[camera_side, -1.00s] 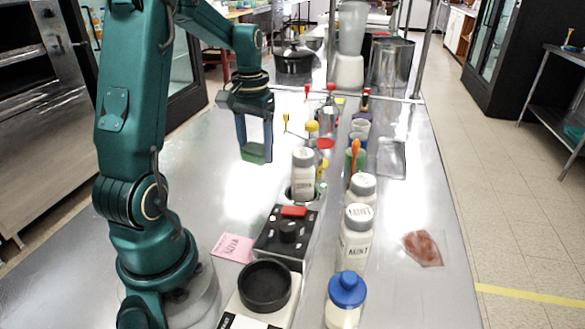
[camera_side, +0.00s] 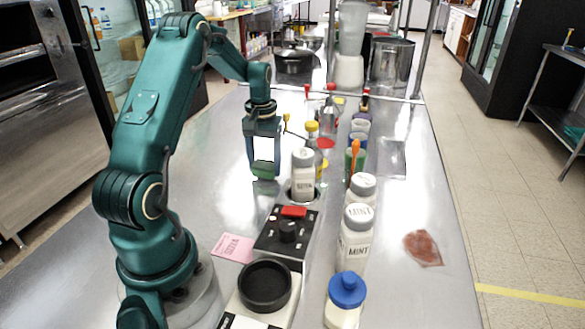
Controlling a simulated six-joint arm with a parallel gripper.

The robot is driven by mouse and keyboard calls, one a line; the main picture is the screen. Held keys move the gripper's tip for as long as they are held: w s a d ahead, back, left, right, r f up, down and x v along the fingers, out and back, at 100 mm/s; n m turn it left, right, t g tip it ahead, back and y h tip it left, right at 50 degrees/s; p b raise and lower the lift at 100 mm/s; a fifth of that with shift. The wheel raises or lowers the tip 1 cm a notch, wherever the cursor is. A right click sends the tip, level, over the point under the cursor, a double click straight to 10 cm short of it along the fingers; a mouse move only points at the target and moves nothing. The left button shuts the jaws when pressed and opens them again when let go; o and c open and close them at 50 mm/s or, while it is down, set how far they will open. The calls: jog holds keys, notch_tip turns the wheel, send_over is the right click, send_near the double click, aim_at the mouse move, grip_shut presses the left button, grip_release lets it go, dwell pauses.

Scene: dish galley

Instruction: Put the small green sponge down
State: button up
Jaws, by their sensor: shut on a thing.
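My gripper (camera_side: 264,166) points straight down over the metal counter, left of the white shaker bottle with dark lettering. It is shut on the small green sponge (camera_side: 264,172), which sits between the fingertips. The sponge is low, at or just above the counter (camera_side: 215,165). A greenish patch shows on the shiny metal right under it. I cannot tell for sure whether the sponge touches the surface.
The lettered shaker bottle (camera_side: 303,174) stands close on the right, with a yellow-capped bottle (camera_side: 312,133) behind it. A black control box (camera_side: 286,232) and a pink note (camera_side: 233,248) lie nearer. The counter left of the gripper is clear.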

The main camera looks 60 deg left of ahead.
jog(key=shift+f, duration=0.5)
jog(key=o, duration=1.4)
jog(key=shift+f, duration=0.15)
jog(key=shift+o, duration=0.2)
